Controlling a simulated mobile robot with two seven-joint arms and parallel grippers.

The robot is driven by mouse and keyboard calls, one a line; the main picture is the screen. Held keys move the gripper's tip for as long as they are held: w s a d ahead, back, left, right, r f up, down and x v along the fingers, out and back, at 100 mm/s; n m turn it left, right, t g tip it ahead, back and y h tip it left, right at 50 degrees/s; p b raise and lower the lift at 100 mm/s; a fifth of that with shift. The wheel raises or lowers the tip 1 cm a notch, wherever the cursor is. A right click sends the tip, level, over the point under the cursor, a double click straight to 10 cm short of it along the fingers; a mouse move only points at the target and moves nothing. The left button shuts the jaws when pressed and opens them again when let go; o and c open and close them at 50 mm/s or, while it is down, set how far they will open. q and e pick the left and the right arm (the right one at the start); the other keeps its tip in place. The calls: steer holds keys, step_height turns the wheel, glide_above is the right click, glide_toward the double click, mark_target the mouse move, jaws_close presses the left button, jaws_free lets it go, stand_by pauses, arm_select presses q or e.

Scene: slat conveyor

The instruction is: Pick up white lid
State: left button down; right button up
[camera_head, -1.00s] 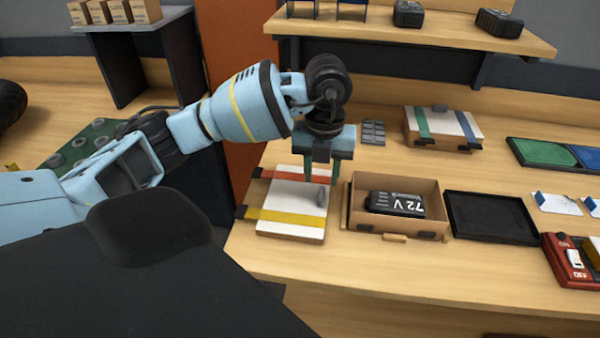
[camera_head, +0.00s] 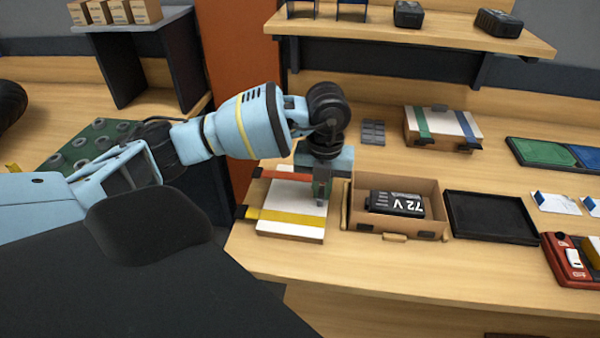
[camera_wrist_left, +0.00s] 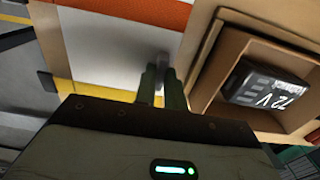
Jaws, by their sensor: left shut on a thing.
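The white lid (camera_head: 285,228) lies on the table at the left, with a yellow strap across its front part and a red strap across its back part. It also shows in the left wrist view (camera_wrist_left: 105,60). My left gripper (camera_head: 320,198) is down at the lid's right side and shut on the grey handle, which the fingers partly hide. In the left wrist view the two fingers (camera_wrist_left: 160,85) are close together at the grey handle (camera_wrist_left: 163,62). The lid looks flat on the table. My right gripper is not in view.
An open cardboard box (camera_head: 390,236) holding a black 72 V battery (camera_head: 396,204) stands close to the lid's right. A black tray (camera_head: 492,218) lies further right. A strapped box (camera_head: 437,130) with a white lid stands behind. A shelf (camera_head: 420,35) runs along the back.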

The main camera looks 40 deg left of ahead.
arm_select(q)
steer(key=shift+r, duration=0.1)
step_height(320, 180, up, 10)
steer(key=s+d+n, duration=0.4)
steer(key=n, duration=1)
steer(key=s+d+f+n, duration=0.1)
steer(key=s+d+n, duration=0.3)
steer(key=n, duration=1.1)
steer(key=shift+s+d+n, duration=0.2)
steer(key=shift+s+n, duration=0.1)
steer(key=shift+s+a, duration=0.1)
steer(key=shift+a, duration=0.05)
